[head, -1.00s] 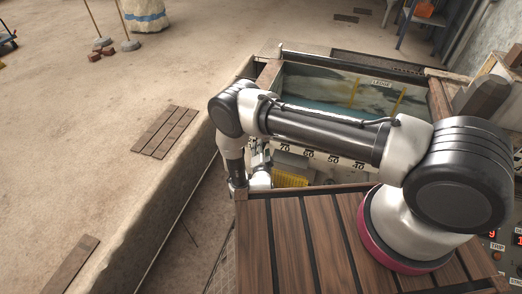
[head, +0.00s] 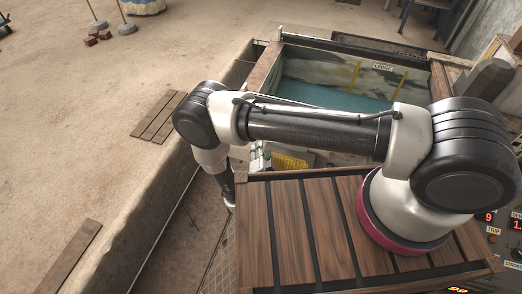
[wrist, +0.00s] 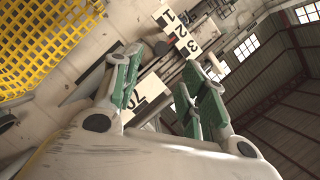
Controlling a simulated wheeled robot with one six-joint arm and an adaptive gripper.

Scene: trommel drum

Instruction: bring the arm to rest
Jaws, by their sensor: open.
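My arm stretches leftward across the head view from its base on the slatted wooden deck (head: 291,240), with the elbow out past the deck's left edge. Its forearm hangs down there beside the deck. My gripper (wrist: 165,85) shows in the wrist view with two green-padded fingers spread apart and nothing between them. In the head view I cannot make out the fingers. Beyond the fingers in the wrist view is a pale wall with black-on-white number plates (wrist: 183,38).
A tank of blue water (head: 325,95) lies behind the arm. A yellow grid (head: 290,161) sits beside the arm; a yellow mesh (wrist: 45,40) fills the wrist view's upper left. A stone ledge (head: 150,215) runs along the left. Lit displays (head: 490,217) stand right.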

